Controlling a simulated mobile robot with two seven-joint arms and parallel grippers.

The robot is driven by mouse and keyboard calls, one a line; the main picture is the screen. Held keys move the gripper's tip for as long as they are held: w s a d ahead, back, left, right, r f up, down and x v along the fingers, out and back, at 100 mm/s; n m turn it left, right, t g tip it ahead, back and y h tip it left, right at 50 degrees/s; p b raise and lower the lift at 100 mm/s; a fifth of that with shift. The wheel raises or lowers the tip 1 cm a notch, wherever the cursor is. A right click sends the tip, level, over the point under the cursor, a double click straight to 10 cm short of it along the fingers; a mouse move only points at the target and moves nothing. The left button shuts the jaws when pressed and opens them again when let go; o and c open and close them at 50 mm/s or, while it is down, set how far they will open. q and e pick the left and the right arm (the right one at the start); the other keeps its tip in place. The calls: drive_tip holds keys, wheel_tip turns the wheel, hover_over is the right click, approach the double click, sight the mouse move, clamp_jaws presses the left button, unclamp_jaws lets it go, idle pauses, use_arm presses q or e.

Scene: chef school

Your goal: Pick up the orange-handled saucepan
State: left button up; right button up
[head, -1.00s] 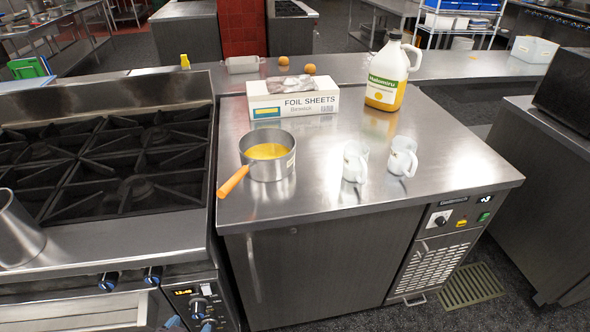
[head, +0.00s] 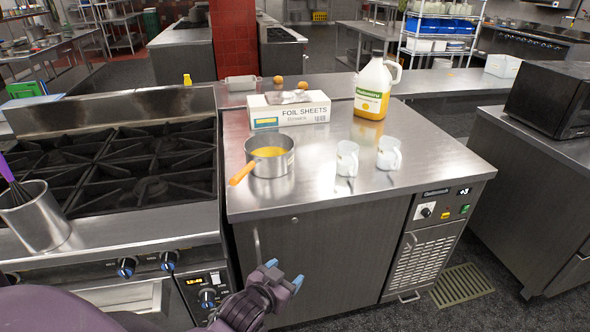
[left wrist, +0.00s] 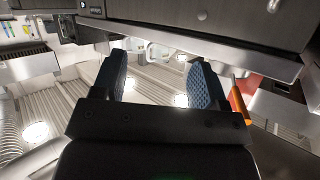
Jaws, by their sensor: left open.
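The steel saucepan (head: 270,163) stands upright on the metal counter (head: 330,180), with yellow-orange contents inside. Its orange handle (head: 242,173) points toward me and to the left, reaching near the counter's front left corner. My left gripper (head: 285,277) is in front of the cabinet, below the counter's front edge and apart from the saucepan. It is open and empty. In the left wrist view the two blue finger pads (left wrist: 158,82) stand apart, and the orange handle (left wrist: 239,105) shows to the right of them. My right gripper is not in view.
A black-grated stove (head: 130,165) adjoins the counter on the left. A steel pot with a whisk (head: 38,217) is at its front. Two white mugs (head: 347,160) stand right of the saucepan. A foil sheets box (head: 290,112) and a juice jug (head: 374,88) are behind.

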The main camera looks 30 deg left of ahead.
use_arm(q)
drive_tip(key=w+a+r+n+y+b, duration=0.15)
drive_tip(key=w+r+n, duration=0.3)
drive_tip(key=w, duration=0.45)
drive_tip(key=w+a+r+n+y, duration=0.3)
drive_tip(key=w+r, duration=0.3)
drive_tip(key=w, duration=0.3)
drive_tip(key=a+r+n+g+y, duration=0.2)
drive_tip(key=a+n+g+y, duration=0.1)
drive_tip(key=n, duration=0.8)
drive_tip(key=a+r+n+g+y+b, duration=0.1)
drive_tip(key=a+r+n+g+y, duration=0.1)
drive_tip(key=a+n+g+y, duration=0.2)
drive_tip(key=a+n, duration=0.3)
drive_tip(key=n, duration=0.5)
drive_tip(key=shift+w+r+g, duration=0.15)
drive_tip(key=shift+w+g, duration=0.05)
drive_tip(key=shift+g, duration=0.2)
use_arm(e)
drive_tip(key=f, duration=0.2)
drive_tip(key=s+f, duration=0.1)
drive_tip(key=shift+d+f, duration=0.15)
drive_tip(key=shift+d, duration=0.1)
use_arm(q)
drive_tip(key=shift+y, duration=0.25)
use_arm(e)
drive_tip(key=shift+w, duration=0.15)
